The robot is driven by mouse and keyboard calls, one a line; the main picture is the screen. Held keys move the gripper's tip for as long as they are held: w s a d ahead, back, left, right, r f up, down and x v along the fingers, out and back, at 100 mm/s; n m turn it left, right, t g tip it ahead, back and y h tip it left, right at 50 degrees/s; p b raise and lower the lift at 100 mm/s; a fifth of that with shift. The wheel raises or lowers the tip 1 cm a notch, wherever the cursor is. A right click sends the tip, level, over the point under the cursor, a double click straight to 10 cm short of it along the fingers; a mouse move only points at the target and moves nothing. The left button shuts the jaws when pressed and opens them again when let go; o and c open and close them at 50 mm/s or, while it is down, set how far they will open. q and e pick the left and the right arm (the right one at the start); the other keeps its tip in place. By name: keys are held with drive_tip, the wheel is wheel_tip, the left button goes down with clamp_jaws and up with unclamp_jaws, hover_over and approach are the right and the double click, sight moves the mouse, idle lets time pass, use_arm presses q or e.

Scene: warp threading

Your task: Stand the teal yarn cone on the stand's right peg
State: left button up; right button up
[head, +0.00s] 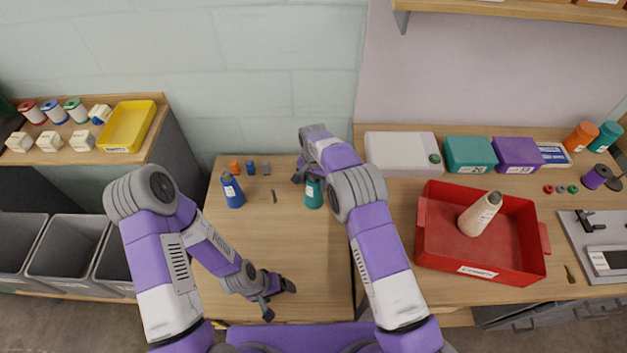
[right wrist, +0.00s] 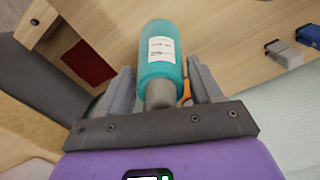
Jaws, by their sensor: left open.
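The teal yarn cone (head: 314,193) is at the right side of the middle table in the head view and looks upright there. My right gripper (head: 307,175) is at its top, fingers on either side. My left gripper (head: 279,301) is open and empty near the table's front. I cannot make out the stand or its right peg.
A blue cone (head: 233,191) stands at the table's left. Small orange, blue and grey blocks (head: 250,167) line the back. A red tray (head: 430,250) holding a beige cone (head: 480,214) is on the right bench. The middle table's centre is mostly clear.

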drive_tip(key=o, duration=0.3)
drive_tip(key=shift+f, duration=0.1)
drive_tip(key=shift+o, duration=0.2)
